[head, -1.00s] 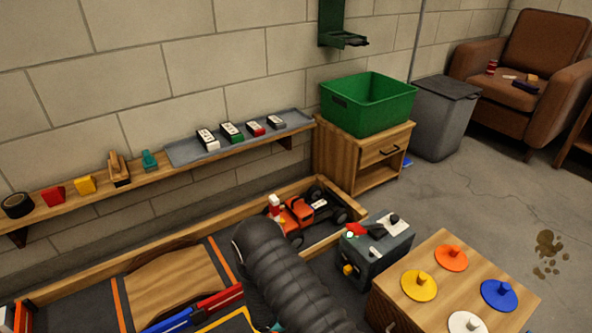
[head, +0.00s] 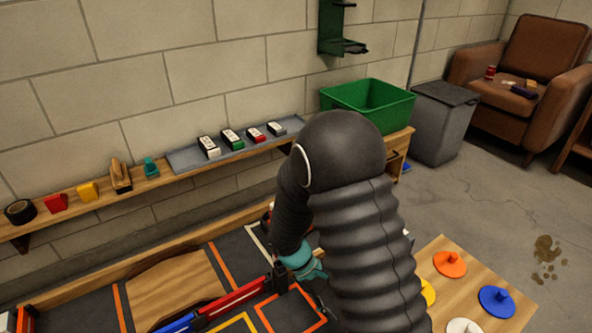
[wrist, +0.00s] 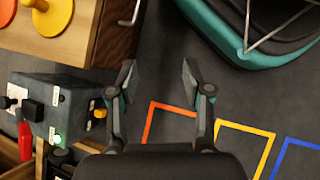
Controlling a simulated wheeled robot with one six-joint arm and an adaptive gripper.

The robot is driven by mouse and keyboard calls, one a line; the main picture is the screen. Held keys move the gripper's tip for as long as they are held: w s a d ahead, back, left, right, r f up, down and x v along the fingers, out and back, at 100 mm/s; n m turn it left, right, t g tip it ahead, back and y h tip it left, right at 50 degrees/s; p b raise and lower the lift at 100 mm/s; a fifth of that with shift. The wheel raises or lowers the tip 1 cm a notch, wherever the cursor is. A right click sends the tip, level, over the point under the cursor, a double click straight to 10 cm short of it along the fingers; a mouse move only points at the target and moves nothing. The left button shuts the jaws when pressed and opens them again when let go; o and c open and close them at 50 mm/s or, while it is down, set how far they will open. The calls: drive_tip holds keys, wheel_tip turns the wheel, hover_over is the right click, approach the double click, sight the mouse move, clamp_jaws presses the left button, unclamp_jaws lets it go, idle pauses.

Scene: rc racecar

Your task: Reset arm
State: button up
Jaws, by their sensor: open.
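My gripper (wrist: 155,85) is open and empty in the wrist view, its two fingers spread apart over the dark floor mat. In the head view my black ribbed arm rises through the middle and bends down. The teal end of the arm hangs beside the red and blue bar (head: 225,304), and the fingertips there are hard to make out. My arm hides most of the wooden cabinet and the area in front of it. The grey control box (wrist: 60,105) with a red lever, a lit green button and a yellow knob is left of my gripper in the wrist view.
A wooden table with coloured knobbed discs (head: 450,264) stands at the right. A green bin (head: 368,98) sits on the cabinet (head: 397,143). A wall shelf with a grey tray (head: 190,162) and small boxes runs along the left. Orange (wrist: 150,118), yellow and blue outlines mark the mat.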

drive_tip(key=s+d+r+m+t+y+p, duration=0.1)
drive_tip(key=s+d+r+m+t+y, duration=0.1)
drive_tip(key=r, duration=0.9)
drive_tip(key=s+d+r+m+t+y+p, duration=0.2)
drive_tip(key=s+r+m+t, duration=0.2)
drive_tip(key=r, duration=0.7)
drive_tip(key=s+d+r+m+t+y+p, duration=0.1)
drive_tip(key=s+r, duration=0.4)
drive_tip(key=r, duration=0.7)
drive_tip(key=shift+d+m+t+y, duration=0.5)
drive_tip(key=shift+m+t+y, duration=0.5)
drive_tip(key=shift+t, duration=0.2)
